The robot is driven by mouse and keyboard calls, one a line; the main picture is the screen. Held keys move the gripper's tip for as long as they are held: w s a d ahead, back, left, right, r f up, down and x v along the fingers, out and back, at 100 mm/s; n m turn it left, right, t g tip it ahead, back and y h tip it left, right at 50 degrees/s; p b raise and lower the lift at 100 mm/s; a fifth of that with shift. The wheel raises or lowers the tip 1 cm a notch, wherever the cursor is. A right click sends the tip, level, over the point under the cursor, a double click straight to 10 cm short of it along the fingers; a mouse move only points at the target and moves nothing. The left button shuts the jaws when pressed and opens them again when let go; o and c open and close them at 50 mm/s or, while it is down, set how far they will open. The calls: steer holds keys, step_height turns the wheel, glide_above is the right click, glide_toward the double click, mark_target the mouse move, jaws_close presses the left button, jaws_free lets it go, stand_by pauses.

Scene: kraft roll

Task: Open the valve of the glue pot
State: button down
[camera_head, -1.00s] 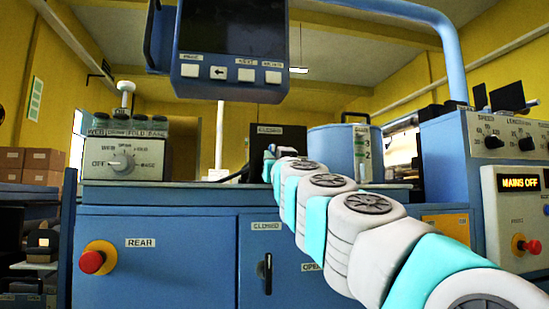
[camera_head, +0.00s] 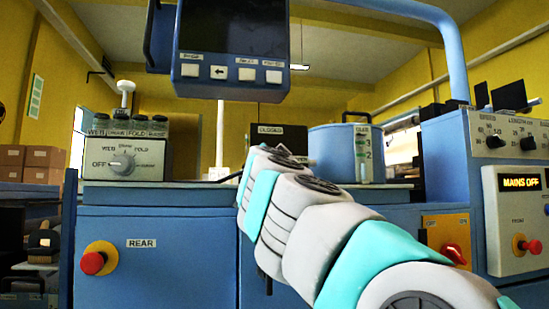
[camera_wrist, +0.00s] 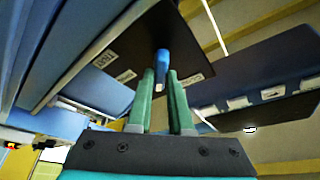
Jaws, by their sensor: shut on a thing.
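The glue pot (camera_head: 335,150) is a blue drum with a pale level strip, standing on the machine top right of centre in the head view. Left of it is a black plate (camera_head: 283,137) with a label that reads CLOSED. In the wrist view, a black plate (camera_wrist: 192,62) with small pale labels carries a short blue handle (camera_wrist: 162,60), which looks like the valve handle. My gripper (camera_wrist: 160,82) has its two green fingers shut on this handle. In the head view, my arm hides the fingers and the handle, so I cannot tell the handle's angle there.
A control screen (camera_head: 232,40) hangs above the worktop. A grey selector box (camera_head: 125,158) with dark jars stands at the left. A control console (camera_head: 510,190) reading MAINS OFF is at the right. A red button (camera_head: 93,263) sits on the cabinet front.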

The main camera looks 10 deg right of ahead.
steer(key=shift+a+m+g+h, duration=0.15)
steer(key=shift+m+g, duration=0.5)
steer(key=shift+m, duration=1.1)
steer(key=shift+d+m+g+h, duration=0.1)
steer(key=shift+m+g+h, duration=0.35)
steer(key=shift+m, duration=1.25)
steer(key=shift+a+m+g, duration=0.1)
steer(key=shift+m+g, duration=0.7)
steer(key=shift+m, duration=0.95)
steer(key=c, duration=0.8)
jaws_free()
steer(key=shift+r, duration=0.1)
steer(key=b+v, duration=0.1)
steer(key=v, duration=0.6)
steer(key=shift+s, duration=0.4)
